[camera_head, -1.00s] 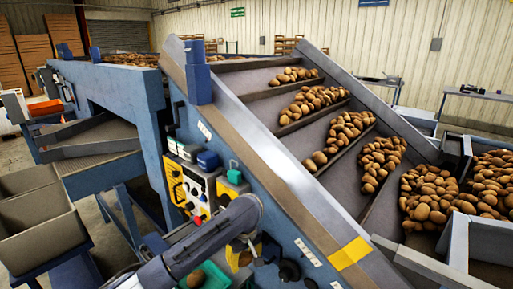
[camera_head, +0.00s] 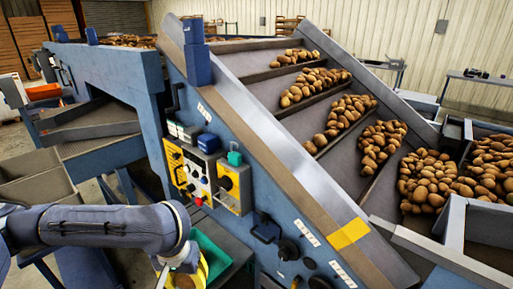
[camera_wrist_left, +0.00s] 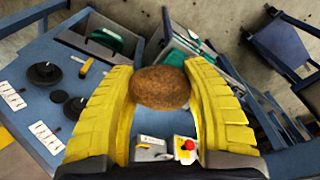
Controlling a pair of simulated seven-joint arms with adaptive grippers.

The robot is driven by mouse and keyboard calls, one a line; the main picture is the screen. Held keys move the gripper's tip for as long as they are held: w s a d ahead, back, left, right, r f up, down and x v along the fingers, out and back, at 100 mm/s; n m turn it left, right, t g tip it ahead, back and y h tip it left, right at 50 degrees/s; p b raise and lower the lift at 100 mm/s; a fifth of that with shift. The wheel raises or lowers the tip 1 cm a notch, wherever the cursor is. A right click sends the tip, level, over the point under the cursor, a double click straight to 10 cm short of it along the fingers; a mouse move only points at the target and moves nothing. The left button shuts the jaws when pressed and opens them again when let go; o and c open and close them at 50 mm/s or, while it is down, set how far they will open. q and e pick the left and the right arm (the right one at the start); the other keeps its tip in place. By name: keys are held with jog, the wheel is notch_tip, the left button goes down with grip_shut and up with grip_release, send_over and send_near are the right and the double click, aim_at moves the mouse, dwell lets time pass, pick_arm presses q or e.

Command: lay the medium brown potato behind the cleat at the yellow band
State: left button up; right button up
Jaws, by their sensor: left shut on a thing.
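My left gripper (camera_wrist_left: 160,95) is shut on a brown potato (camera_wrist_left: 160,88), with a yellow finger against each side of it in the left wrist view. In the head view my left gripper (camera_head: 182,275) is at the bottom edge, in front of the green tray (camera_head: 214,262), and largely hidden by my arm. The yellow band (camera_head: 350,233) crosses the side rail of the inclined belt, to the right of and apart from the gripper. A cleat (camera_head: 381,188) crosses the belt above the band, with potatoes along it. My right gripper is not in view.
A control box (camera_head: 190,170) with knobs and a red button is on the machine's blue side. More knobs (camera_head: 287,250) stick out near the bottom. A bin of potatoes (camera_head: 495,165) is at the right. Grey crates (camera_head: 38,180) stand at the left.

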pick_arm(q)
jog(key=shift+w+a+r, duration=1.25)
jog(key=shift+a+r, duration=0.15)
jog(key=shift+r, duration=0.1)
